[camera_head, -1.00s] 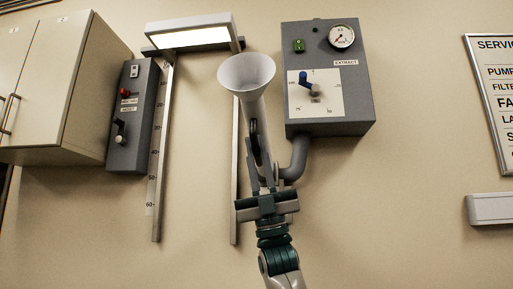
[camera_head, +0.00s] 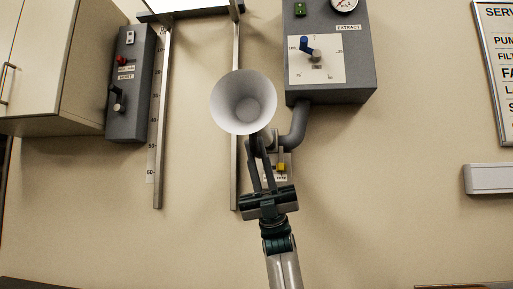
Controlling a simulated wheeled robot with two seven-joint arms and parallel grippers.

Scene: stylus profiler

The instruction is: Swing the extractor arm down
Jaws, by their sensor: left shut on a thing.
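The extractor arm ends in a pale cone-shaped hood (camera_head: 243,103) whose wide mouth faces mostly toward me. Behind it, a grey bent pipe (camera_head: 298,128) runs up to the underside of the grey extract box (camera_head: 331,92). My left gripper (camera_head: 261,147) comes up from below, with its fingers just under and behind the hood. It is shut on the extractor arm; the exact grip spot is partly hidden by the fingers and the hood. My right gripper is not in view.
A small yellow part (camera_head: 281,167) with a label sits just right of my fingers. Two vertical rails stand on the wall, the left one (camera_head: 162,120) with a scale. A grey control box (camera_head: 130,85) and a cabinet (camera_head: 65,75) are at left. The wall below is clear.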

